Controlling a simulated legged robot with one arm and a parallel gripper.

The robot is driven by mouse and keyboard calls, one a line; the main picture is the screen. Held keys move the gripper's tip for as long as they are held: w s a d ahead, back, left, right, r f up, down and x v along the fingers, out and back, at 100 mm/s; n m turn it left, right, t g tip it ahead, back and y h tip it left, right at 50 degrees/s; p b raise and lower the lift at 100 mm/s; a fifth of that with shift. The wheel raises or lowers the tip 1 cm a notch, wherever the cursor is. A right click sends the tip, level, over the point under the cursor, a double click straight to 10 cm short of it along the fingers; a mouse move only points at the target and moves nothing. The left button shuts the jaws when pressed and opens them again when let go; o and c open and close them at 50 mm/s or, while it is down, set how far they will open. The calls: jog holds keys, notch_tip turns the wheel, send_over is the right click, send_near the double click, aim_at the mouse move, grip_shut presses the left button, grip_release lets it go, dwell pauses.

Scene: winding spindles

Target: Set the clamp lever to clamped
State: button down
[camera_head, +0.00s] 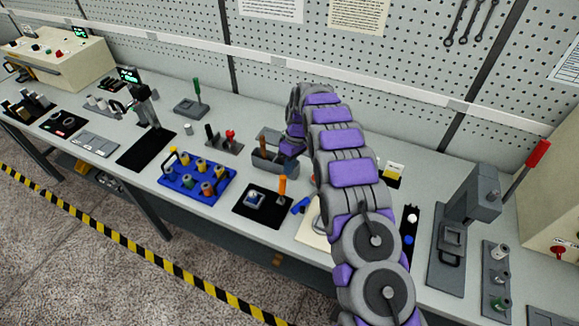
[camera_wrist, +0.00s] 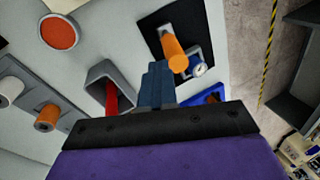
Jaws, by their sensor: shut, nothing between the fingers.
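A small fixture (camera_head: 255,200) with an upright orange-handled lever (camera_head: 282,186), which I take to be the clamp lever, stands on a black mat (camera_head: 243,216) at the front of the bench. In the wrist view the orange handle (camera_wrist: 174,48) points toward the camera, with a round white dial (camera_wrist: 200,70) beside it. My gripper (camera_wrist: 157,75) is shut and empty. In that view its blue fingers end just below and left of the orange handle, with no clear contact.
A grey bin (camera_wrist: 97,72) with a red-handled item is left of my fingers in the wrist view. A blue tray (camera_head: 173,185) with several spools lies left of the mat. A red-handled press (camera_head: 478,200) stands at right. A pegboard wall closes the back.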

jog(key=shift+s+a+r+t+b, duration=0.2)
jog(key=shift+s+t+b, duration=0.1)
jog(key=shift+s, duration=0.1)
jog(key=shift+s+a+r+t+h+b, duration=0.1)
jog(key=shift+s+a+t+h+b, duration=0.15)
jog(key=shift+s+t+b, duration=0.3)
jog(key=s+a+f+t+h+b, duration=0.1)
jog(key=s+a+f+t+b, duration=0.1)
jog(key=s+t+b, duration=0.2)
jog(key=s+a+f+t+h+b, duration=0.2)
jog(key=s+t+b, duration=0.3)
jog(key=s, duration=0.4)
jog(key=shift+s+a+f+b, duration=0.25)
jog(key=shift+s+a+b, duration=0.05)
dwell(0.4)
jog(key=shift+s+d+f+h, duration=0.1)
jog(key=shift+s+f+h, duration=0.05)
jog(key=shift+f+h, duration=0.15)
jog(key=shift+r, duration=0.15)
